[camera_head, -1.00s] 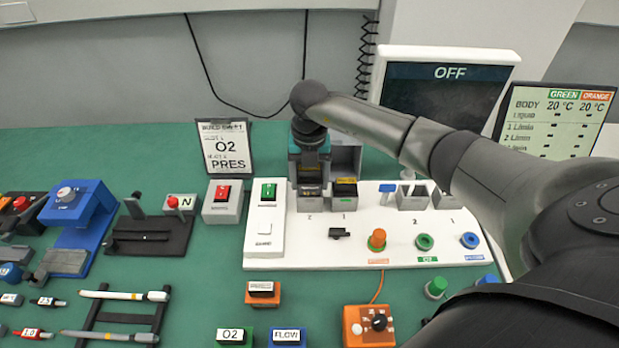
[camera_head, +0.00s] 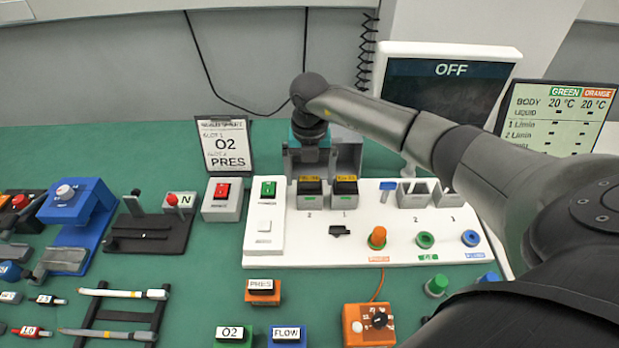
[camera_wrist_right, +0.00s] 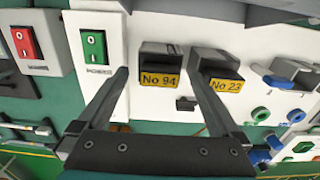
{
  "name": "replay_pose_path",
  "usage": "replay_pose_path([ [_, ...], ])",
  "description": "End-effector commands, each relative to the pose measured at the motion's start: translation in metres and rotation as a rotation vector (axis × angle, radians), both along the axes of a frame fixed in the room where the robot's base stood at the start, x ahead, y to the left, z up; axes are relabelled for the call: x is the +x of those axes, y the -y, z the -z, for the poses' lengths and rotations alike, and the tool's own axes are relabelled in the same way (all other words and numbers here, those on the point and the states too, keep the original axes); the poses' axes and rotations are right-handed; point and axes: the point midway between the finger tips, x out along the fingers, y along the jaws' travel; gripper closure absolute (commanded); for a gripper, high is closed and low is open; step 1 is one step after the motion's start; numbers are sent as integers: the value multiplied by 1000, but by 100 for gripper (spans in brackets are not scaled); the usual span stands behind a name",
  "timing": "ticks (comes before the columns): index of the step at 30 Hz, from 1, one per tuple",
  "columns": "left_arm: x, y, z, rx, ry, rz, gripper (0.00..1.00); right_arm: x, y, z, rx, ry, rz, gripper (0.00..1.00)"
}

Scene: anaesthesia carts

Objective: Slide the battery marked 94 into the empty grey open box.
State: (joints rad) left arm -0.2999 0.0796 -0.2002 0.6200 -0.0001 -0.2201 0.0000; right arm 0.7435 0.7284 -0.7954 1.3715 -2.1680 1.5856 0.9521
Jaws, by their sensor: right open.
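The battery marked 94 (camera_wrist_right: 160,76) has a dark body and a yellow label. It sits upright in the left of two grey boxes on the white panel (camera_head: 380,258); in the head view that box (camera_head: 310,203) is over the figure 2. The battery marked 23 (camera_wrist_right: 225,78) sits in the box beside it, over the 1. My right gripper (camera_head: 309,160) is open above and behind the battery marked 94. In the right wrist view its fingers (camera_wrist_right: 160,82) are apart, with that battery visible between them. My left gripper is out of view.
Two grey holders (camera_head: 414,198) stand further right on the panel. A green switch (camera_head: 268,190), a red switch (camera_head: 222,190) and a sign (camera_head: 226,147) are to the left.

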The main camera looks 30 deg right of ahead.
Motion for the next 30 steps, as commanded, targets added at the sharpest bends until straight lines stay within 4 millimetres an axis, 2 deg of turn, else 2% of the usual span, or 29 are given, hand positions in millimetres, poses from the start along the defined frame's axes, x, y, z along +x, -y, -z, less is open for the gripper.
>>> replay_pose_path([
  [9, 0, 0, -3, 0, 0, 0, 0, 2, 0, -77, 0, 8, -1, 0],
  [15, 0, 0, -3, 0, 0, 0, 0, 1, 0, -116, 1, 6, -1, 0],
  [21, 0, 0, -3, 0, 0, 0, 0, 1, 0, -135, 1, 3, -1, 0],
  [30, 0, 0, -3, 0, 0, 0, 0, 1, 0, -138, 2, 3, -1, 0],
])
